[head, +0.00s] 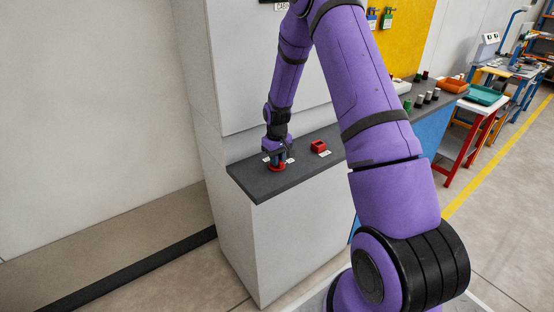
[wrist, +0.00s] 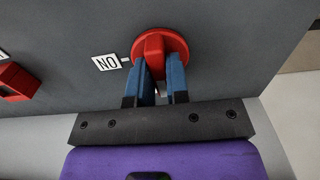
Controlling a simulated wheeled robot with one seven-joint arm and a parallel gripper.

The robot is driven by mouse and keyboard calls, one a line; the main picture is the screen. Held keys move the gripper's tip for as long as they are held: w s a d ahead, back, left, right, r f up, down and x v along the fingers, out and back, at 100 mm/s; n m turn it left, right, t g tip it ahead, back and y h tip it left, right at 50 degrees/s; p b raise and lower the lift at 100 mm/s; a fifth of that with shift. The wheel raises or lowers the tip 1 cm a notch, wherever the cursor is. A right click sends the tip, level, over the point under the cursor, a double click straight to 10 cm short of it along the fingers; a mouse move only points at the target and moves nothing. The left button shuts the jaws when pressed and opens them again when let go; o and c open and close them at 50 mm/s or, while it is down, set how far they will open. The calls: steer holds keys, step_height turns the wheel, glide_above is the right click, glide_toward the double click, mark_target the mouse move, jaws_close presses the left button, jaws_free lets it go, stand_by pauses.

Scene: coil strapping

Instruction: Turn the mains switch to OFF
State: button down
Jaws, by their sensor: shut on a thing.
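The mains switch is a round red knob (wrist: 176,42) with a raised grip bar, on a dark grey top. It also shows in the head view (head: 277,169) below my gripper. My gripper (wrist: 158,72) has its blue fingers shut on the grip bar, one on each side. In the head view my gripper (head: 277,156) points down at the counter's left end. A small white mark lies between label and knob. The OFF label cannot be read.
A second red device (head: 319,146) with a white label sits to the right on the dark counter (head: 262,190); part of it shows in the wrist view (wrist: 16,80). A tall pale cabinet wall (head: 262,70) rises behind. Several small cylinders (head: 428,97) stand farther right.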

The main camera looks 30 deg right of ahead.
stand_by(0.4)
steer(key=c, duration=1.1)
jaws_free()
step_height(320, 180, up, 11)
